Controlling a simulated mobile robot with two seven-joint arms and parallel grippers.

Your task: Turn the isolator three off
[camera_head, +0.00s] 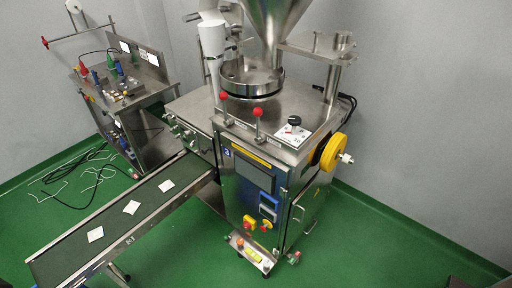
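The packing machine (242,205) stands in the middle of the head view, with a small blue label (227,153) that seems to read 3. Low on its front is a red-and-yellow switch (249,222), with a second small red-and-yellow control (266,225) to its right. A black knob (294,121) sits on a white marked plate (292,134) on the machine's top. No readable label shows which of these is the isolator, and their on or off positions are too small to tell. Neither of my grippers is in view.
A conveyor (75,252) with several white teabags runs from the machine to the lower left. Two red-knobbed levers (258,125) and a yellow handwheel (332,152) stick out on the machine. A metal bench (130,95) stands back left. Green floor (375,250) at right is clear.

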